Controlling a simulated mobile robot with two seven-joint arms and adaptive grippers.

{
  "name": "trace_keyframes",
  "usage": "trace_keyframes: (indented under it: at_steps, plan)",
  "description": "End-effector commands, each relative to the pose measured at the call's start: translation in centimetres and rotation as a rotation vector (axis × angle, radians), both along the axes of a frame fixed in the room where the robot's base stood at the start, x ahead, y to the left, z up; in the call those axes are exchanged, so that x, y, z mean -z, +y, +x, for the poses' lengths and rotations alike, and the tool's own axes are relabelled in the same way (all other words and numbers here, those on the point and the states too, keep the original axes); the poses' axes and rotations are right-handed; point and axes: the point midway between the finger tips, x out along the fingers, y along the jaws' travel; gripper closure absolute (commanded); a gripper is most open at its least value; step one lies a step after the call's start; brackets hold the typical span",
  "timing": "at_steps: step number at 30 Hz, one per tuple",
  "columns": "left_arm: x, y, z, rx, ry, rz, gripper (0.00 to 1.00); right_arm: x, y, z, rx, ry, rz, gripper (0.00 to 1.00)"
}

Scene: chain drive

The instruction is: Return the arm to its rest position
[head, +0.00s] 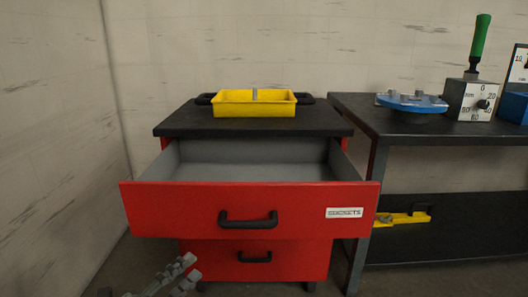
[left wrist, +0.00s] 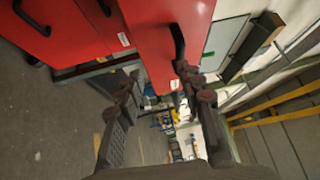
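My left gripper (head: 187,275) shows at the lower left of the head view, in front of and below the red drawer (head: 180,212), apart from it. In the left wrist view the fingers of my left gripper (left wrist: 160,85) are spread, with nothing held between them. The red drawer front (left wrist: 150,50) and its black handle (left wrist: 177,42) show beyond the fingertips. My right gripper is in neither view.
The top drawer of the red cabinet is pulled out; its visible grey inside looks empty. A yellow tray (head: 254,110) sits on the black cabinet top. A dark bench (head: 445,130) on the right holds a blue fixture (head: 412,102) and a green-handled device (head: 470,98).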

Motion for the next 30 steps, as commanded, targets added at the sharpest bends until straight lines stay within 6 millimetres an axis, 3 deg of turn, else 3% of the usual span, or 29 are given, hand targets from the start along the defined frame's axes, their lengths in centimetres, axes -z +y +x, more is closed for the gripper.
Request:
trace_keyframes:
  at_steps: [4,7,12,15,18,21,24,30]
  plan:
    - [4.6,4.5,1.6,-0.313,0.347,-0.210,0.62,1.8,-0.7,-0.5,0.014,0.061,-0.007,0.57]
    - [9.9,8.1,0.0,-0.567,0.630,-0.385,0.62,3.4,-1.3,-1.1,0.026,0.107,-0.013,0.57]
    - [18.6,11.4,-8.2,-0.992,1.083,-0.657,0.62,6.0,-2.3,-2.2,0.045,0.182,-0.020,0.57]
    - [21.6,11.6,-13.4,-1.181,1.272,-0.759,0.62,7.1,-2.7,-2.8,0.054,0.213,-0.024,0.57]
    - [23.2,11.3,-17.5,-1.317,1.398,-0.818,0.62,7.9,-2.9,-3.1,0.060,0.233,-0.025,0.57]
    - [23.9,11.0,-19.8,-1.394,1.468,-0.847,0.62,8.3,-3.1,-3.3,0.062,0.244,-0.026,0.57]
    - [24.2,10.8,-20.7,-1.426,1.494,-0.857,0.62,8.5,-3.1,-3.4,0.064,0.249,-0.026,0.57]
    - [24.2,10.9,-20.8,-1.428,1.496,-0.856,0.62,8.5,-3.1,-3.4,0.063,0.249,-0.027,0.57]
